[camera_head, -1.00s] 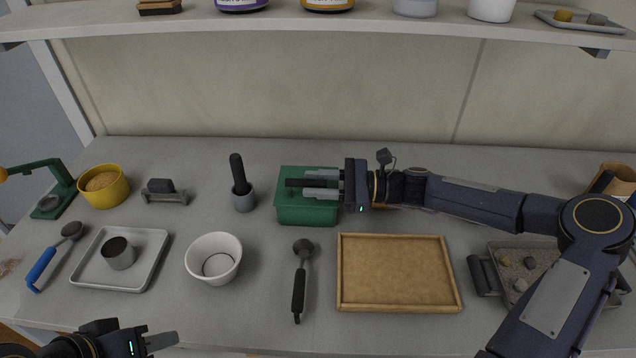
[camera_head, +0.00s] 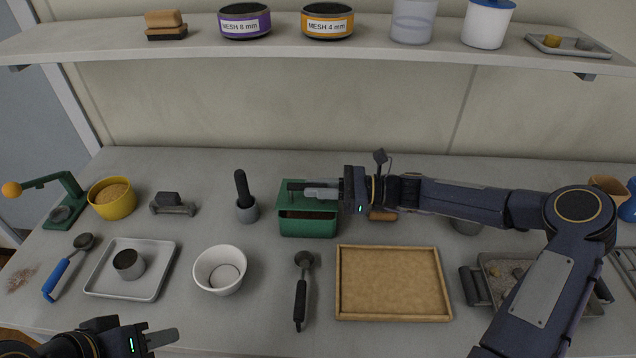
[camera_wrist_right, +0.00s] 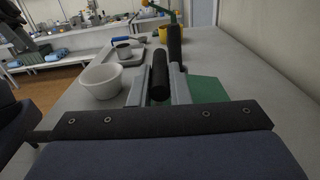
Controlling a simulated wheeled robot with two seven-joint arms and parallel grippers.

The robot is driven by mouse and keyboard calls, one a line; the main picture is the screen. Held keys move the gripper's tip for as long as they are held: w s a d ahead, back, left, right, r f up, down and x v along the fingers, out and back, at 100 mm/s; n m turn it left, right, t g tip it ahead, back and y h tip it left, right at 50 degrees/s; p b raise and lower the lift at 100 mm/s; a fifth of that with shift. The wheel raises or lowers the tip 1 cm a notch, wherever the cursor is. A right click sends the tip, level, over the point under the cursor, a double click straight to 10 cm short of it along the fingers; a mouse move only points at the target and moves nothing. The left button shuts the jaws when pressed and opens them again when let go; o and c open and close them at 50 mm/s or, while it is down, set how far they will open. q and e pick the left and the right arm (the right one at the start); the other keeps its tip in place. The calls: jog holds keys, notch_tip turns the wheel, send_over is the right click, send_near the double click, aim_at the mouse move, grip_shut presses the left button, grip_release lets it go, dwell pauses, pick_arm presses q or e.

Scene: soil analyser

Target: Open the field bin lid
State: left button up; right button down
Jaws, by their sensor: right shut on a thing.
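The green field bin (camera_head: 308,227) stands near the back middle of the table in the head view. A narrow brownish gap shows along its front below the lid (camera_head: 293,203), so the lid looks slightly raised. My right gripper (camera_head: 312,190) reaches in from the right over the bin and is shut on the dark lid handle (camera_head: 294,186). In the right wrist view the dark handle (camera_wrist_right: 160,76) lies between the fingers, with some green bin surface (camera_wrist_right: 206,89) beside it. My left gripper (camera_head: 160,335) is at the lower left, away from the bin; its finger gap is unclear.
A white bowl (camera_head: 220,270), a black-handled scoop (camera_head: 301,295) and a wooden-rimmed tray (camera_head: 394,317) lie in front. A shelf (camera_head: 360,42) with jars runs above the back.

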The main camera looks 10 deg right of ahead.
jog(key=w+r+m+p, duration=0.1)
jog(key=p, duration=0.1)
jog(key=w+r+m+p, duration=0.1)
jog(key=p, duration=0.1)
jog(key=shift+d+r+m, duration=0.15)
jog(key=shift+r+m, duration=0.2)
jog(key=shift+m, duration=0.05)
jog(key=shift+w+d+r+m+p, duration=0.2)
jog(key=shift+w+m+p, duration=0.35)
jog(key=shift+m+p, duration=0.4)
jog(key=c, duration=1.4)
grip_release()
jog(key=shift+o, duration=0.2)
jog(key=s+d+b, duration=0.1)
jog(key=d, duration=0.6)
jog(key=shift+s+d+b, duration=0.2)
jog(key=shift+d+b, duration=0.1)
jog(key=shift+b, duration=0.05)
